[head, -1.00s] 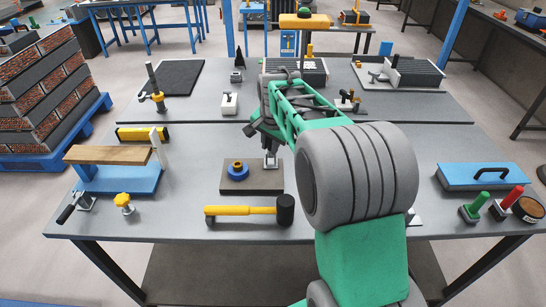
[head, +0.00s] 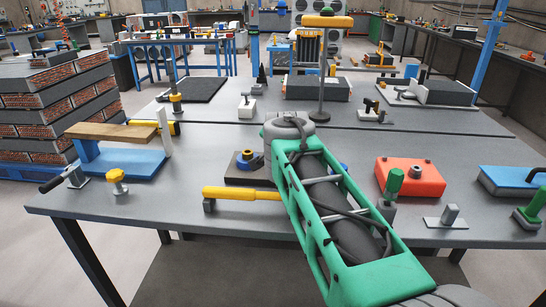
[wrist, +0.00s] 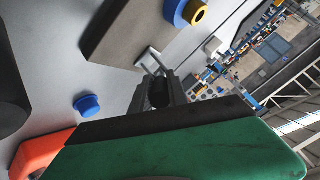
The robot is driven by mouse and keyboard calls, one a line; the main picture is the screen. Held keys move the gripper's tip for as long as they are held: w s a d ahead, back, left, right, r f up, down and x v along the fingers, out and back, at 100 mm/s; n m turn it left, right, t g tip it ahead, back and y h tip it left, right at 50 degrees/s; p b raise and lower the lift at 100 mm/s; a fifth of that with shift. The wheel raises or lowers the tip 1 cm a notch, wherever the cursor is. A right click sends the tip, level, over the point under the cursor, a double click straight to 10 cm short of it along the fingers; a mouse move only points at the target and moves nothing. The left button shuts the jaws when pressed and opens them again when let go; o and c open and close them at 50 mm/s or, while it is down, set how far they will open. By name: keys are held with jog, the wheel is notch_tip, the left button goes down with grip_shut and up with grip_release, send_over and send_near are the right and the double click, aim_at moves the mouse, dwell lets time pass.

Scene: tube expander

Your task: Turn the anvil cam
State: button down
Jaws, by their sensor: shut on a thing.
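A dark flat block (head: 240,178) lies on the table left of my arm, with a blue-and-yellow ring (head: 248,160) on it. In the wrist view the block (wrist: 118,32) and the ring (wrist: 187,12) show at the top. A small silver piece (wrist: 150,60) stands at the block's edge; it looks like the anvil cam, though I cannot be sure. My gripper (wrist: 156,76) is shut on this silver piece, its dark fingers beside the block. In the head view my arm hides the gripper and the silver piece.
A red box (head: 410,178), a green-handled tool (head: 393,183) and a small metal stand (head: 448,216) are to the right. A blue-based wooden rig (head: 120,163) is at left.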

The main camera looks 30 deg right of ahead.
dwell(0.4)
jog(key=c, duration=1.3)
grip_release()
jog(key=v, duration=0.7)
jog(key=shift+s+r+p, duration=0.2)
jog(key=shift+s+p, duration=0.15)
jog(key=shift+p, duration=0.05)
